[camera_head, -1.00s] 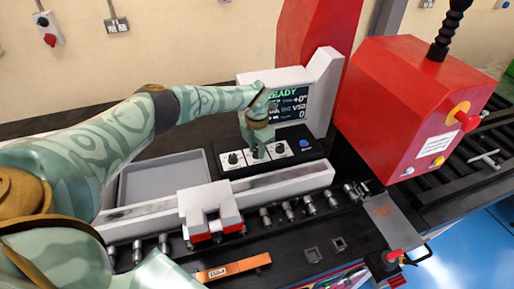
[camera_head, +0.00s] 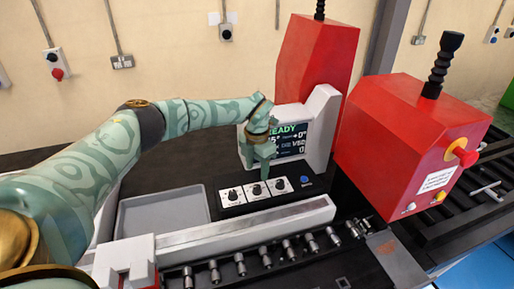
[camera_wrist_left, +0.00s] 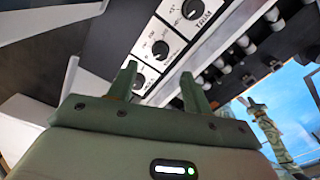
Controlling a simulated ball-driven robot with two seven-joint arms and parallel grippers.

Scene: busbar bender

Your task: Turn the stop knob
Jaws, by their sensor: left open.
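Three black knobs on white plates sit in a row on the control panel: a left knob (camera_head: 232,194), a middle knob (camera_head: 256,189) and a right knob (camera_head: 280,184). I cannot read which one is the stop knob. My left gripper (camera_head: 265,172) points down just above the panel, between the middle and right knobs in the picture, and holds nothing. In the left wrist view the open fingers of the gripper (camera_wrist_left: 157,84) frame the lower end of the knob row. The nearest knob (camera_wrist_left: 138,80) there is partly hidden by a finger.
A display reading READY (camera_head: 292,140) stands behind the panel, partly covered by my gripper. A blue button (camera_head: 305,180) is right of the knobs. A grey tray (camera_head: 160,212) lies left. A white bar (camera_head: 240,228) runs in front. A red machine housing (camera_head: 410,150) stands right.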

